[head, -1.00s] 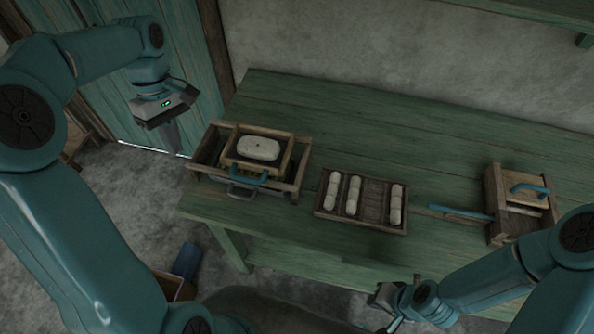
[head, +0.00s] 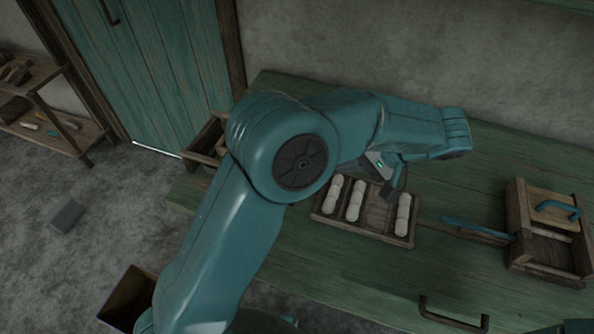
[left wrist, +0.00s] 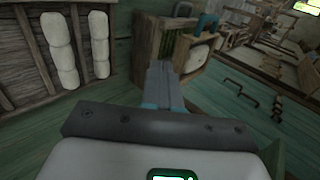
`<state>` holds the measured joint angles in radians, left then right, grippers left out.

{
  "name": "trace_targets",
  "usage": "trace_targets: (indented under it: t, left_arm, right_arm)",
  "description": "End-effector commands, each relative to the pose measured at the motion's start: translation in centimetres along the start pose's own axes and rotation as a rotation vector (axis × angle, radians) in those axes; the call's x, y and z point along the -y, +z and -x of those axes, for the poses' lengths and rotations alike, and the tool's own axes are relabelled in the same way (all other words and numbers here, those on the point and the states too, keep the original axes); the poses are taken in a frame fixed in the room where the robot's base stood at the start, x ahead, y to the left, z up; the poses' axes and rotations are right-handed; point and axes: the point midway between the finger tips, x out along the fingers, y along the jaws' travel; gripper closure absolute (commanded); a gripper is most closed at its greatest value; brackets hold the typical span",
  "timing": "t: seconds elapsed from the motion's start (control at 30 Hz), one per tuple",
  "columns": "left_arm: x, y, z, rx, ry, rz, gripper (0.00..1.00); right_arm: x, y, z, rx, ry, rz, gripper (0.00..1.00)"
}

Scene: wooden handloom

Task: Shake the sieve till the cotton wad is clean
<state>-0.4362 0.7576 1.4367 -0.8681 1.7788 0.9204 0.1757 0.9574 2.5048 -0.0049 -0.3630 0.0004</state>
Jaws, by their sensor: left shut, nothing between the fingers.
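The sieve is mostly hidden behind my left arm in the head view; only the left end of its wooden outer box (head: 204,138) shows. In the left wrist view the sieve (left wrist: 150,38) stands beyond the fingers, with a blue handle (left wrist: 207,22) and the pale cotton wad (left wrist: 198,55), partly seen. I cannot tell how clean the wad is. My left gripper (head: 389,188) is shut and empty, over the far right part of the roll tray; its fingers (left wrist: 163,82) also show in the left wrist view, apart from the sieve. My right gripper is out of view.
The wooden tray (head: 372,229) holds white rolls with an empty stretch between them. At right stands a wooden box (head: 520,240) with a blue handle and a blue bar beside it. A shelf (head: 45,100) stands at far left. Bare table lies in front of the tray.

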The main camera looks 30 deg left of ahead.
Motion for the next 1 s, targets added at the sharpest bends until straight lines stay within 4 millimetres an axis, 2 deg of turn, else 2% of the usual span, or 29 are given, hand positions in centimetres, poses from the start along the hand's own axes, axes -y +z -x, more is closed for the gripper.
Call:
trace_targets:
  t: [0.4, 0.6, 1.0]
  left_arm:
    - [-0.1, 0.1, -8.7, 0.005, 0.0, -0.001, 1.0]
    - [1.9, 0.1, -10.4, 0.002, 0.002, -0.001, 1.0]
    - [2.4, 0.1, -11.0, 0.0, 0.002, -0.002, 1.0]
  right_arm:
    - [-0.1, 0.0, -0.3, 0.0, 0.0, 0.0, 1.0]
    - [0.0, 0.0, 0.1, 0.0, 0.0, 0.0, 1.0]
    - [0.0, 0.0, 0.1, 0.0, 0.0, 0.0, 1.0]
